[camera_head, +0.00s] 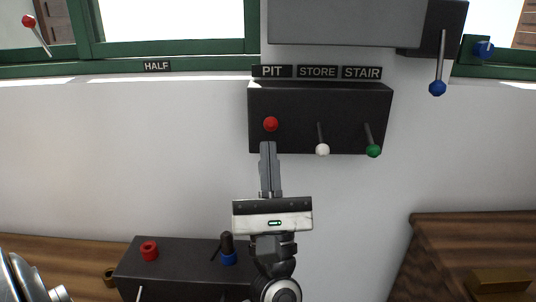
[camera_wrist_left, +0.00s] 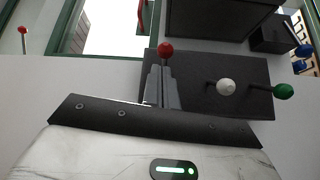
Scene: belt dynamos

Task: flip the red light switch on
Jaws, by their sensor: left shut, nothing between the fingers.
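The red light switch (camera_head: 270,124) has a round red knob and sits on the left of a black switch box (camera_head: 345,108), under the PIT label (camera_head: 272,71). Its knob sits higher than the box's white and green knobs. My left gripper (camera_head: 268,147) is shut and empty, its fingertips pointing up just below the red knob. In the left wrist view the red knob (camera_wrist_left: 165,49) shows on a short stalk just beyond the fingertips (camera_wrist_left: 161,72). I cannot tell whether they touch; the fingers hide part of the stalk. My right gripper is not in view.
A white-knobbed lever (camera_head: 322,150) and a green-knobbed lever (camera_head: 373,151) hang close to the right. A blue-knobbed lever (camera_head: 437,88) is at upper right, another red-knobbed lever (camera_head: 29,21) at upper left. A dark box (camera_head: 185,268) with knobs stands below.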

